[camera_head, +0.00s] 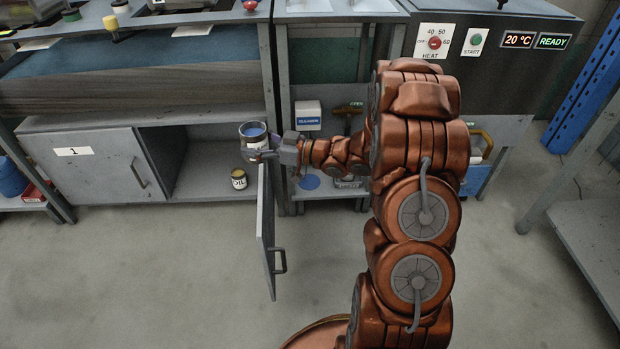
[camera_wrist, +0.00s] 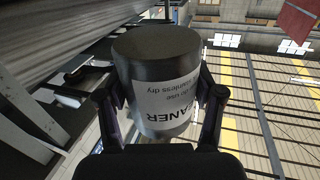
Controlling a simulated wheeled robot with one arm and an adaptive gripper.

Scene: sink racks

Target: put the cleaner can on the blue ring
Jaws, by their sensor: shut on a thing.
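The cleaner can (camera_head: 252,132) is dark with a white label and a blue top, and it is held in front of the open cabinet in the head view. In the wrist view the can (camera_wrist: 155,75) sits between the two fingers, its printed label partly readable and upside down. My gripper (camera_head: 264,152) is shut on the can; its fingers also show in the wrist view (camera_wrist: 163,105). A blue round mark (camera_head: 309,182), apparently the blue ring, lies on the low shelf to the right of the can and lower in the picture. The can is apart from it.
The cabinet door (camera_head: 266,235) swings out between cabinet and shelf. A white and blue sign (camera_head: 308,115) stands above the blue mark. Dark items (camera_head: 349,181) sit right of it.

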